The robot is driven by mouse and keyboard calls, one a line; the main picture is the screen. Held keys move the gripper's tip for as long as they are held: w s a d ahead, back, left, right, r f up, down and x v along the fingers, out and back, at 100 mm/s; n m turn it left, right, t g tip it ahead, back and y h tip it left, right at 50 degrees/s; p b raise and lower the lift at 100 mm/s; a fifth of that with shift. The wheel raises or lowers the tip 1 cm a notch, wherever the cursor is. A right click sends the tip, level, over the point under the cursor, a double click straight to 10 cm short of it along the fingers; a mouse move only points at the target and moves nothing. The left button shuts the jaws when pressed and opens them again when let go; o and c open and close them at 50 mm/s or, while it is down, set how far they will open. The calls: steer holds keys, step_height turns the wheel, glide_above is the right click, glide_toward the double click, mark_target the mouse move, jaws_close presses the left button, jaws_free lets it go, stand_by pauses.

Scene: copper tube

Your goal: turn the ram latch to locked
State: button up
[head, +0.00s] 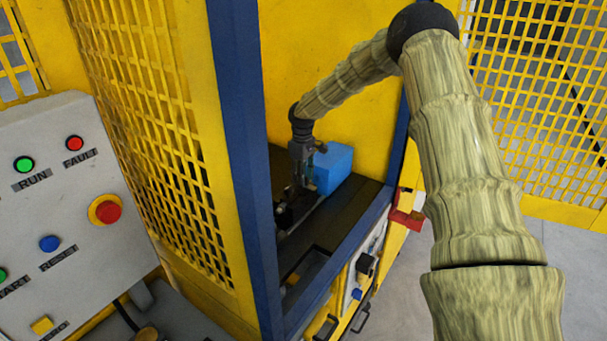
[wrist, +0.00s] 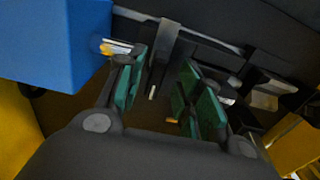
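My gripper (head: 306,182) reaches into the yellow machine bay and points down beside a blue block (head: 334,166). In the wrist view my gripper (wrist: 168,100) shows two green-padded fingers spread apart, with no object clearly held between them. A grey upright bar (wrist: 168,42), possibly the ram latch, stands just beyond the gap between the fingers. I cannot tell whether it touches a finger or which way the latch is turned. The blue block also shows at the upper left of the wrist view (wrist: 55,40). In the head view the latch cannot be made out.
A dark work surface (head: 352,212) lies under the gripper, with small dark fittings (head: 284,216) to its left. A blue post (head: 243,130) and yellow mesh (head: 150,120) stand left of the opening. A grey button panel (head: 60,190) is farther left.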

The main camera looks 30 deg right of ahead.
steer(key=shift+w+f, duration=1.1)
steer(key=shift+w, duration=0.1)
steer(key=shift+s+r, duration=0.15)
steer(key=shift+s, duration=0.1)
steer(key=s, duration=0.1)
steer(key=s+r, duration=0.1)
steer(key=s, duration=0.1)
steer(key=shift+d+r, duration=0.25)
steer(key=shift+r, duration=0.15)
jaws_close()
steer(key=shift+w+a+f, duration=0.3)
steer(key=shift+w+f, duration=0.35)
steer(key=shift+w, duration=0.25)
steer(key=shift+d, duration=0.1)
